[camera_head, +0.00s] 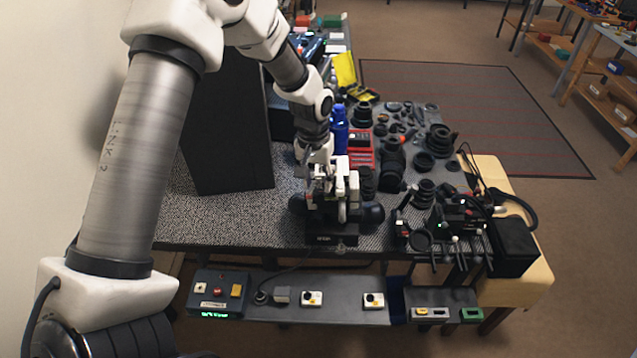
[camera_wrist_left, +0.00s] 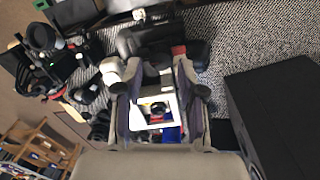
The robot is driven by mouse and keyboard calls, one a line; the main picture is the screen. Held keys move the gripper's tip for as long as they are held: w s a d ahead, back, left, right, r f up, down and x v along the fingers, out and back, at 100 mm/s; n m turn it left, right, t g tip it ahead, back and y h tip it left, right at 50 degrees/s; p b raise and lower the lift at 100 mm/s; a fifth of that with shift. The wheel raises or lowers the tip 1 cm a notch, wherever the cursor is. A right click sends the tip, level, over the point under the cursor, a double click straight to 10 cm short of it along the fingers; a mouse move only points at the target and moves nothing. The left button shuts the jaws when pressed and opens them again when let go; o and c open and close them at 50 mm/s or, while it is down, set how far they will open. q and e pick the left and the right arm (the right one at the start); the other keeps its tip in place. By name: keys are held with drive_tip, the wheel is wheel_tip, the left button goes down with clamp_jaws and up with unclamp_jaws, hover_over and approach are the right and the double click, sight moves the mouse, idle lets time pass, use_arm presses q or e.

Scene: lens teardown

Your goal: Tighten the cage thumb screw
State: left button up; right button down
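My left gripper (camera_head: 335,188) points down over a black device (camera_head: 332,228) with rounded side knobs at the table's front edge. In the left wrist view, the fingers of my left gripper (camera_wrist_left: 160,92) stand apart, with pale and dark parts showing between them. I cannot tell whether they touch the device. A dark assembly with rods and a small green light (camera_head: 452,226) sits to the right, well clear of the gripper; it also shows in the left wrist view (camera_wrist_left: 50,55). I cannot single out the cage thumb screw. My right gripper is out of view.
A tall black box (camera_head: 228,130) stands left of the gripper. A blue bottle (camera_head: 339,130) and red tray (camera_head: 360,155) are behind it. Several lens parts crowd the dark mat to the right. A control shelf (camera_head: 335,290) runs along the front. The grey tabletop (camera_head: 230,218) is clear at front left.

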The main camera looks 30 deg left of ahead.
sight(318, 194)
use_arm(q)
drive_tip(key=shift+f, duration=1.45)
clamp_jaws()
drive_tip(key=shift+s, duration=0.1)
drive_tip(key=shift+m, duration=0.5)
drive_tip(key=m, duration=0.3)
drive_tip(key=shift+m, duration=0.4)
drive_tip(key=m, duration=1.3)
